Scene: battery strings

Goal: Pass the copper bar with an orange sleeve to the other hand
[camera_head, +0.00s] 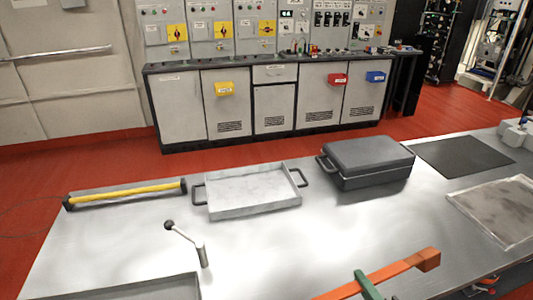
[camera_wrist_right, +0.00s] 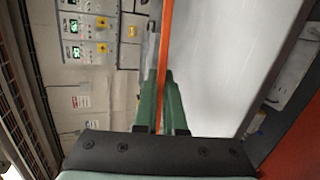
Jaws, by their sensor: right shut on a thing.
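The copper bar with an orange sleeve (camera_head: 395,272) shows at the bottom of the head view, above the metal table. It slants up to the right and ends in a wider, block-like end; its lower left part is cut off by the frame. My right gripper (camera_head: 367,284) has green fingers closed across the bar. In the right wrist view the bar (camera_wrist_right: 165,50) runs away from between the two green fingers (camera_wrist_right: 161,102), which are shut on it. My left gripper is in neither view.
A shallow grey tray (camera_head: 253,210), a dark grey case (camera_head: 368,155) and a yellow bar (camera_head: 127,194) lie along the table's far side. A crank handle (camera_head: 200,250) stands at left. A flat tray (camera_head: 497,211) and black mat (camera_head: 463,156) lie right. The table middle is clear.

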